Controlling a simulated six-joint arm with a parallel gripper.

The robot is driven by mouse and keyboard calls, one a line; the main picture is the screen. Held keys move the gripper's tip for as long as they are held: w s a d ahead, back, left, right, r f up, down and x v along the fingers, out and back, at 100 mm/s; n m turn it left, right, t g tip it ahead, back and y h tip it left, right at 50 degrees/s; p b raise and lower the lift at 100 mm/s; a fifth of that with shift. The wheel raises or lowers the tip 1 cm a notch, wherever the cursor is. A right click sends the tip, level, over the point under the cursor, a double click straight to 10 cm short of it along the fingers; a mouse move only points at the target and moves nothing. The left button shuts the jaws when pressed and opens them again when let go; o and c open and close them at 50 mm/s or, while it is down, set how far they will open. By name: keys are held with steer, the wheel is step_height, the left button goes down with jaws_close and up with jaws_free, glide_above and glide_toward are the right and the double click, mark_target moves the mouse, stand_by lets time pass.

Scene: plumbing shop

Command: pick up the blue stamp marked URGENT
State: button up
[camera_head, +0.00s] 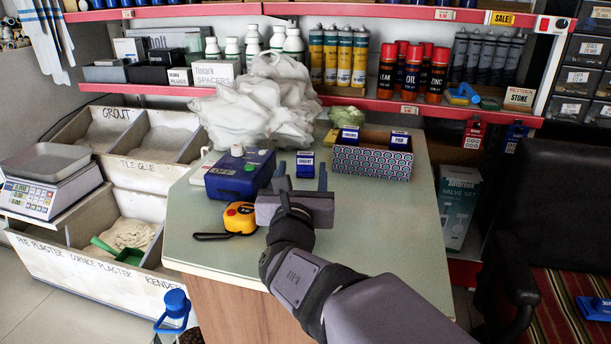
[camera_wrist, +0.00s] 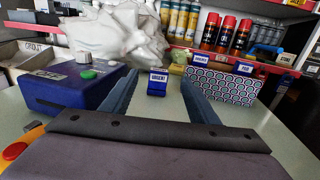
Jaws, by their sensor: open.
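The blue stamp marked URGENT (camera_wrist: 158,87) stands upright on the table in the wrist view, its white label facing the camera. In the head view the small blue stamp (camera_head: 305,168) stands just beyond my gripper (camera_head: 302,178). My gripper is open and empty. In the wrist view its two fingers reach forward with the stamp between their lines, towards the tips, with a gap on each side. I cannot tell whether the tips are level with the stamp.
A blue box (camera_head: 240,176) with a green button stands left of the stamp. A patterned box (camera_head: 371,164) with two more labelled blue stamps stands right. A yellow tape measure (camera_head: 240,218) lies in front. A crumpled white bag (camera_head: 258,108) is behind. The right front table is clear.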

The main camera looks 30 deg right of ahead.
mark_target(305, 160)
step_height(305, 160, down, 3)
steer(key=shift+w+d+r+b, duration=0.1)
steer(key=shift+r+b, duration=0.1)
steer(key=shift+b, duration=0.1)
steer(key=shift+w+d+r, duration=0.25)
steer(key=shift+w+d, duration=0.1)
steer(key=shift+w, duration=0.2)
steer(key=shift+w+d, duration=0.1)
steer(key=shift+b+x, duration=0.5)
steer(key=shift+x, duration=2.3)
steer(key=c, duration=1.1)
